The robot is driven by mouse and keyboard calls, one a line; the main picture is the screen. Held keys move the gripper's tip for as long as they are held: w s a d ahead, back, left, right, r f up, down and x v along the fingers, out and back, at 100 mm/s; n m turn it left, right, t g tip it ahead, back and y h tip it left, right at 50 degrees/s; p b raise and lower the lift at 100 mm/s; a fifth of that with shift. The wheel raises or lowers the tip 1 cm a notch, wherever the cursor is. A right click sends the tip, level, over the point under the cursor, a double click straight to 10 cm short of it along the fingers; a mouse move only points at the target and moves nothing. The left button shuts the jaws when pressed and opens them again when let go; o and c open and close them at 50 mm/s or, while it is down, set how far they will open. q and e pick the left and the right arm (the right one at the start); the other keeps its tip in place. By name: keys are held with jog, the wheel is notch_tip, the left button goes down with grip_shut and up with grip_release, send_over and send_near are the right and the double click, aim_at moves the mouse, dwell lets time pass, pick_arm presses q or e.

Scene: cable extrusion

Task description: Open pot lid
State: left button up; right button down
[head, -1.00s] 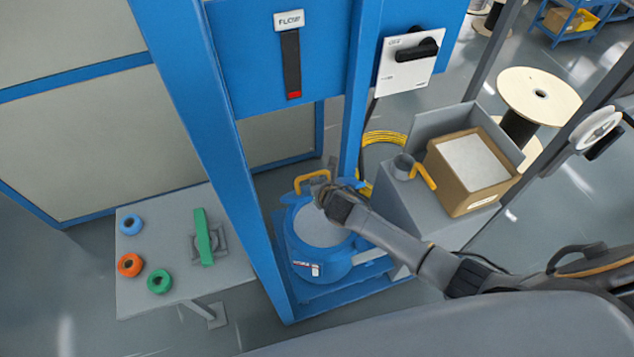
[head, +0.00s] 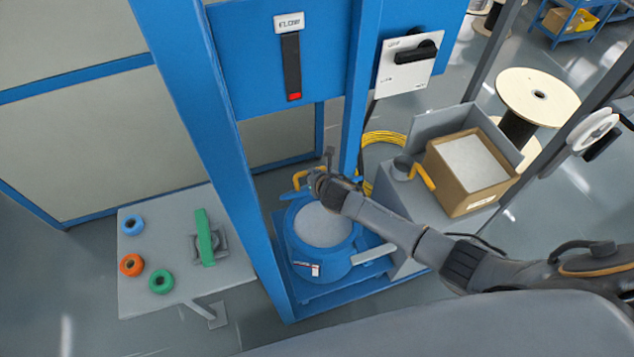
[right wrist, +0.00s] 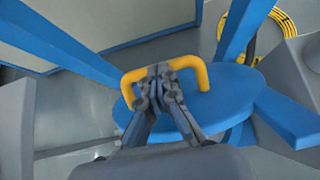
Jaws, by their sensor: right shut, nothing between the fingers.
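The blue pot (head: 322,268) stands in the blue frame, and its round top is uncovered, showing pale grey contents (head: 322,226). Its blue lid (right wrist: 215,108) has a yellow handle (right wrist: 205,72), and in the head view the handle (head: 297,183) is at the pot's far edge. The lid is tilted up there and mostly hidden by my right arm. My right gripper (head: 326,170) is at the handle. In the right wrist view its fingers (right wrist: 157,80) are shut and overlap the handle's bar; I cannot tell if they touch it. My left gripper is out of view.
Blue posts (head: 350,100) flank the pot. A grey cabinet with a cardboard box (head: 468,180) is on the right. A grey table (head: 150,295) with coloured rings (head: 131,225) and a green part (head: 204,238) is on the left. A yellow cable coil (head: 380,140) lies behind.

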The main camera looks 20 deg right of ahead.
jog(key=w+r+b, duration=0.2)
jog(key=w+b, duration=0.1)
jog(key=w, duration=0.8)
jog(key=shift+w+a, duration=0.2)
jog(key=shift+w, duration=0.15)
dwell(1.0)
